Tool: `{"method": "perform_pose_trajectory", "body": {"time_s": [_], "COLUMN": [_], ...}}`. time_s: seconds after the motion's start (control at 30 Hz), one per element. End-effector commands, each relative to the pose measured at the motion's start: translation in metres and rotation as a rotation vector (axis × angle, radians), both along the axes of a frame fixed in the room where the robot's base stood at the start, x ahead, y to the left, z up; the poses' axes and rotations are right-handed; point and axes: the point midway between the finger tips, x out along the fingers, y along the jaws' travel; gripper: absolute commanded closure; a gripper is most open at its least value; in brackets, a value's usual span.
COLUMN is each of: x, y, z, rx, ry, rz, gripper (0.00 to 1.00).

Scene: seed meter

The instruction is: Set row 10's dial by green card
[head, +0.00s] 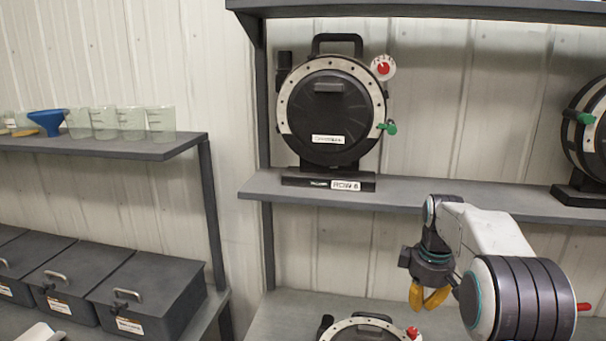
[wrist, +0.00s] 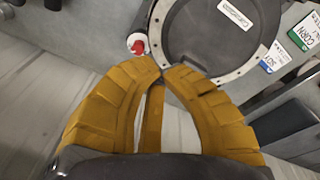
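My gripper (head: 425,304) has yellow fingers and hangs above the lower shelf in the head view. In the wrist view its fingertips (wrist: 162,68) come together with nothing visible between them. Beyond them is a round black meter with a white ring (wrist: 237,76) and a red knob (wrist: 137,43) on its left side. A green-edged card (wrist: 305,32) reading CORN and a blue-edged card (wrist: 275,57) show to its right. In the head view a lower-shelf meter (head: 365,329) with a red knob (head: 412,332) is cut off. No row 10 label is readable.
The upper-shelf meter (head: 328,112), labelled ROW 8 (head: 345,185), has a red dial (head: 383,68) and green lever (head: 388,128). Another meter (head: 588,128) stands at the right edge. Cups (head: 132,122), a blue funnel (head: 46,121) and dark boxes (head: 150,290) are at left.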

Motion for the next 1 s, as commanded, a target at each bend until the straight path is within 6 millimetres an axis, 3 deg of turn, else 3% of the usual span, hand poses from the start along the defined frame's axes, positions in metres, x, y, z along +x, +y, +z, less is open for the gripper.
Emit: {"method": "perform_pose_trajectory", "body": {"time_s": [0.2,0.43,0.7,1.0], "x": [-0.046,-0.099,-0.162,-0.202], "y": [0.021,0.04,0.058,0.067], "z": [0.03,0.049,0.053,0.048], "rx": [0.011,0.03,0.061,0.086], "ry": [-0.052,-0.107,-0.164,-0.198], "rz": [-0.094,-0.196,-0.309,-0.379], "gripper": [1.0,1.0,1.0,1.0]}}
